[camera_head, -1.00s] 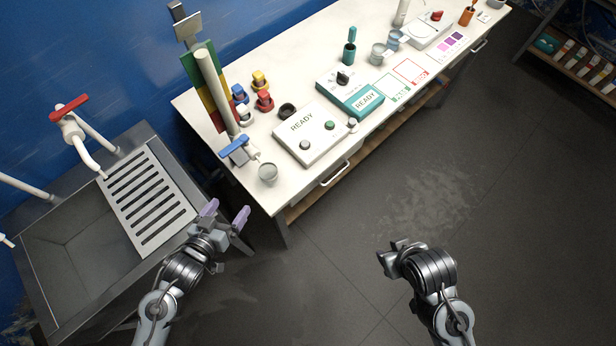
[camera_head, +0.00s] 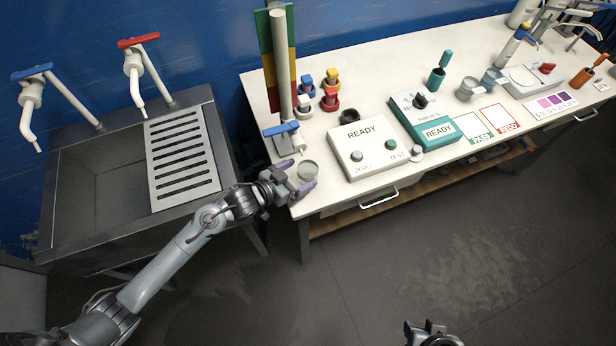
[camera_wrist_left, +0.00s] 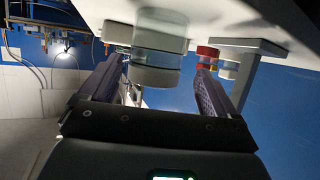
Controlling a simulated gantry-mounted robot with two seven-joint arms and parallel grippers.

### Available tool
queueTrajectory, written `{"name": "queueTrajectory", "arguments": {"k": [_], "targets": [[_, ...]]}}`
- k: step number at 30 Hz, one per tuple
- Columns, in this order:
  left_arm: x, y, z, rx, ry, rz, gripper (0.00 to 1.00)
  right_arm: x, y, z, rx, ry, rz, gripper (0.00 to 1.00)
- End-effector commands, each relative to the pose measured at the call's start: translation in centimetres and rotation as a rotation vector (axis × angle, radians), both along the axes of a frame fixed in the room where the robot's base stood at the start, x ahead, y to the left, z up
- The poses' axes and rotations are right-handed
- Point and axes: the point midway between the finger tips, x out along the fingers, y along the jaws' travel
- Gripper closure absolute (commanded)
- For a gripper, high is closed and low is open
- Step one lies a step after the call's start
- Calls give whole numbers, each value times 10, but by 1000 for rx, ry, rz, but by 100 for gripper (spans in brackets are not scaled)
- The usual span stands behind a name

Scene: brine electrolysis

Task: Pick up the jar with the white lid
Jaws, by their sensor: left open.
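A small round grey, see-through jar (camera_head: 307,170) stands at the table's near left corner. I cannot make out a clear white lid on it. My left gripper (camera_head: 295,176) is open beside it, its purple-tipped fingers pointing at it. In the left wrist view the clear jar (camera_wrist_left: 160,55), with a paler band, shows between and beyond the two spread fingers (camera_wrist_left: 158,88); no grip on it shows. A small white piece (camera_head: 303,110) stands farther back among coloured ones. My right gripper (camera_head: 430,330) is at the bottom edge, partly cut off.
A stand with a pale column (camera_head: 281,65) and blue clamp is just behind the jar. A white READY box (camera_head: 368,150) is to its right, a teal one (camera_head: 437,130) beyond. A sink (camera_head: 95,185) with a slotted drainer is left. The floor in front is clear.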

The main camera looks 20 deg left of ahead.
Motion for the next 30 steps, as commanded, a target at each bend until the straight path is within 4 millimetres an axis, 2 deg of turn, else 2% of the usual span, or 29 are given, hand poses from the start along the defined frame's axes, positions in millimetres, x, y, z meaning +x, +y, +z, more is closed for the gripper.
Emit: {"name": "queueTrajectory", "arguments": {"k": [5,15,25,26,30], "targets": [[8,-5,-3,-1,0,0,9,0,-2,-2,-8,1,6,57],[39,-25,-17,-1,-1,1,9,-1,-3,-7,-11,3,6,57],[44,-27,-19,0,0,1,9,-1,-1,-8,-3,5,1,57],[44,-27,-19,0,0,1,11,-1,-1,-8,-3,5,1,57],[44,-27,-19,0,0,0,32,-1,0,-8,0,4,-1,57]]}}
